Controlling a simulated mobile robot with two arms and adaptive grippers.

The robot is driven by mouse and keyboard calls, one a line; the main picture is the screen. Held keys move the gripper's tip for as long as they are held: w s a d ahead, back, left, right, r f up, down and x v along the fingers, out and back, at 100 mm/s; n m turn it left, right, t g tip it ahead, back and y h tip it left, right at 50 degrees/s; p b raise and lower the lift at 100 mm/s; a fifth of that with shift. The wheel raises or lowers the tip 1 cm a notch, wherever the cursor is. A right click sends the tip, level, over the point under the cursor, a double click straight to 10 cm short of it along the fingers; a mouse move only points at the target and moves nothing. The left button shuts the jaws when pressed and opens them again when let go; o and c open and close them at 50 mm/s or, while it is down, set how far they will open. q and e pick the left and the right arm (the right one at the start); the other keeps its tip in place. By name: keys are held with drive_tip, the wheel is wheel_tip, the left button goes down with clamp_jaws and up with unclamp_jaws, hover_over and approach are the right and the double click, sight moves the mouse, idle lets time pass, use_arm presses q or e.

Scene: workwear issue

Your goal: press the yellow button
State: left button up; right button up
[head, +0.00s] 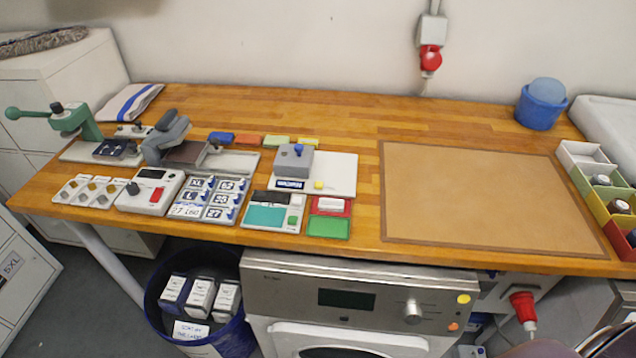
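Two small yellow things could be the yellow button. One is a small yellow piece (319,185) on a white plate (342,172), beside a grey box with a blue top part (292,163). The other is a round yellow disc (464,299) at the right end of the steel front panel (290,290) below the table, above an orange disc (453,327). I cannot tell whether either is pressed. Neither gripper shows in the head view.
Devices crowd the left half of the wooden table (230,105), including a green lever press (72,120) and a white box with a red key (150,192). A brown mat (480,195) lies bare on the right. A blue bin (240,335) stands below the front edge.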

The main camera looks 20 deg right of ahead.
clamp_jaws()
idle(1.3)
